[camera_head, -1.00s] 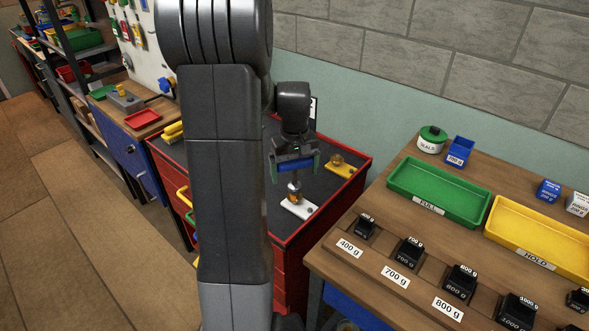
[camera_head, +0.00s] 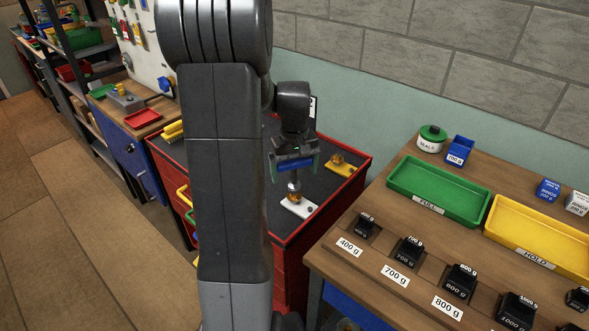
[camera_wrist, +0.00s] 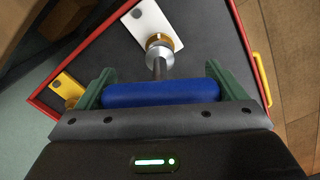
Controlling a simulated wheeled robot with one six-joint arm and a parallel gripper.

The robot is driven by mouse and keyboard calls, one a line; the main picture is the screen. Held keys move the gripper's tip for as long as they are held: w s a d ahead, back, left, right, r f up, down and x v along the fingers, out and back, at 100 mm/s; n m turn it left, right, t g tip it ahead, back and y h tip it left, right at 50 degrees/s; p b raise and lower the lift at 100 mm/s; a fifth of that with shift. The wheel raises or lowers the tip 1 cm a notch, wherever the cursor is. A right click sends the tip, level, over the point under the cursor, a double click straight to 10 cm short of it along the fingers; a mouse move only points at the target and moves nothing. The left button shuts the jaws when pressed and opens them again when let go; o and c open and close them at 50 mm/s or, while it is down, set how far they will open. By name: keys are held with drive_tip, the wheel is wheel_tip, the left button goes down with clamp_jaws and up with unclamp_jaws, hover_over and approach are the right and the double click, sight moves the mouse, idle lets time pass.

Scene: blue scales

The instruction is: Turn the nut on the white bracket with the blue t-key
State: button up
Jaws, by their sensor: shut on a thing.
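My gripper (camera_head: 294,168) is shut on the blue handle of the t-key, which lies across between its green fingers in the wrist view (camera_wrist: 160,94). The t-key (camera_head: 294,186) points down, with its grey shaft and silver socket (camera_wrist: 159,57) at the nut on the white bracket. The brass nut (camera_wrist: 158,40) shows partly beyond the socket; whether the socket is fully seated on it I cannot tell. The white bracket (camera_head: 300,206) lies on the dark top of the red cabinet; it also shows in the wrist view (camera_wrist: 146,18).
A yellow bracket (camera_head: 343,169) with a brass nut lies behind and right of the white one on the red-rimmed cabinet top (camera_head: 340,190). The wooden bench at right holds a green tray (camera_head: 440,207), a yellow tray (camera_head: 545,222) and several black weights.

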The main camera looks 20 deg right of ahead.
drive_tip(key=shift+f+b, duration=0.7)
drive_tip(key=shift+f, duration=0.4)
idle(0.3)
drive_tip(key=shift+m, duration=0.9)
drive_tip(key=shift+m, duration=0.9)
